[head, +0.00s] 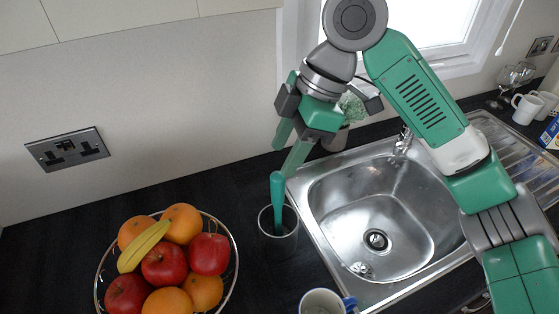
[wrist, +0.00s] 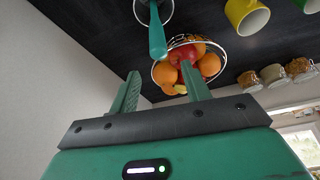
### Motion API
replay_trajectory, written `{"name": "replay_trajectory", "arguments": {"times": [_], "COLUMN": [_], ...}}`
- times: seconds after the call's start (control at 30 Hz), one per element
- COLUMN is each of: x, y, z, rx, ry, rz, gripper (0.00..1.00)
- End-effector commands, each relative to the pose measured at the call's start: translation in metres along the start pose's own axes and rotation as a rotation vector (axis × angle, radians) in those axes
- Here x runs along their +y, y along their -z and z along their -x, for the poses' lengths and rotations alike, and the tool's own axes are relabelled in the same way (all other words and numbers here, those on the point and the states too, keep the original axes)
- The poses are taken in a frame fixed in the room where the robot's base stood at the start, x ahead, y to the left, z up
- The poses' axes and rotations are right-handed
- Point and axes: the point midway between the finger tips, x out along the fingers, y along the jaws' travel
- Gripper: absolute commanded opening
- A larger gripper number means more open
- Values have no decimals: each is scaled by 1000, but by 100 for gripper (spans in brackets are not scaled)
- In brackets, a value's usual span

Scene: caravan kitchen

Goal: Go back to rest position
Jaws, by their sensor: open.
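My gripper (head: 289,160) is open and empty, above the counter just left of the sink. In the wrist view its two fingers (wrist: 160,72) stand wide apart with nothing between them. A teal-handled utensil (head: 277,200) stands upright in a dark cup (head: 278,244) below the fingertips. In the head view a fingertip overlaps the handle's top. In the wrist view the handle (wrist: 157,38) lies beyond the fingertips, apart from them. The utensil's lower end is hidden in the cup.
A wire fruit bowl (head: 236,262) stands at the front left. The steel sink (head: 345,215) is to the right, below my arm. A potted plant (head: 352,107) is behind my gripper. A mug (head: 322,302) is at the front edge; white mugs (head: 526,109) stand far right.

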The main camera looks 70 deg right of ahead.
Motion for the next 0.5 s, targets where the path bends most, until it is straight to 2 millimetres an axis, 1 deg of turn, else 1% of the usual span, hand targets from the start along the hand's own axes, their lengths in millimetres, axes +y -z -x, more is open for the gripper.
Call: {"name": "replay_trajectory", "arguments": {"times": [0.03,0.1,0.2,0.3,0.5], "x": [0,0,0,0,0], "y": [0,0,0,0,0], "z": [10,23,35,39,40], "rx": [1,0,1,0,0], "ry": [0,0,0,1,1], "rz": [0,0,0,1,1], "gripper": [47,47,47,47,47]}}
